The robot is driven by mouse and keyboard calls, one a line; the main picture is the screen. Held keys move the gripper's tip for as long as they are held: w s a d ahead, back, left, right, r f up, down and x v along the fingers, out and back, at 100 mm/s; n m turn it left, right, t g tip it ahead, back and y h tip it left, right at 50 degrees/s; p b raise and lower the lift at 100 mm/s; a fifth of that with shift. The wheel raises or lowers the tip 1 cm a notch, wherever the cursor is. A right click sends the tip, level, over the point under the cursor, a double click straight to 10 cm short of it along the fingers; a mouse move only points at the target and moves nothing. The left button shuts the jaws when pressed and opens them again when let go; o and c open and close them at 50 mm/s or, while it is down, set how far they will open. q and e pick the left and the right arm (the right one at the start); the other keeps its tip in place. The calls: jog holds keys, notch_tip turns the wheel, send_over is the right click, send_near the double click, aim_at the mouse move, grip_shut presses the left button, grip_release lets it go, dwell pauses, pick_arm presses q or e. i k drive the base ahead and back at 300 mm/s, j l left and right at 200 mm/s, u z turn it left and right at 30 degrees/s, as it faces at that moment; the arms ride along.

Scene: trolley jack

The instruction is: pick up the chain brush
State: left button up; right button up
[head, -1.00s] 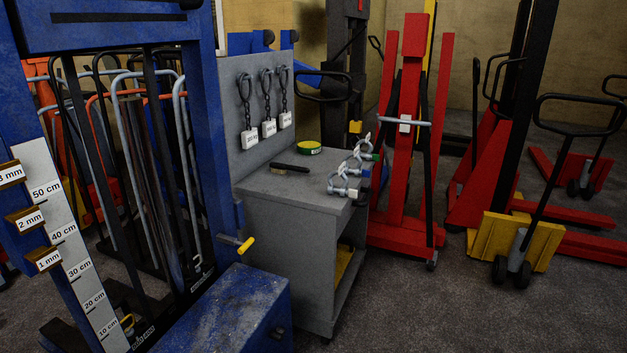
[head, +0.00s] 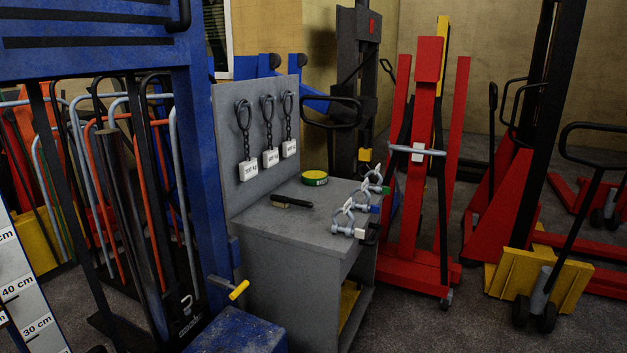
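The chain brush (head: 292,201) lies on the top of a grey cabinet (head: 262,225) in the middle of the head view. It has a dark handle pointing right and a paler bristle part at its left end. It lies in front of the grey back panel, left of several shackles. Neither of my grippers shows in the head view.
A green and yellow tape roll (head: 314,177) sits behind the brush. Several shackles (head: 343,222) stand along the cabinet's right edge. Tagged chains (head: 270,150) hang on the panel. A blue press frame (head: 204,130) stands close at left, a red lift (head: 420,180) at right. Grey floor shows at front right.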

aim_at(291, 203)
jog(key=i+l, duration=0.15)
jog(key=l, duration=0.25)
jog(key=i+l+u, duration=0.1)
jog(key=l, duration=0.35)
jog(key=i+l, duration=0.15)
jog(key=l, duration=0.25)
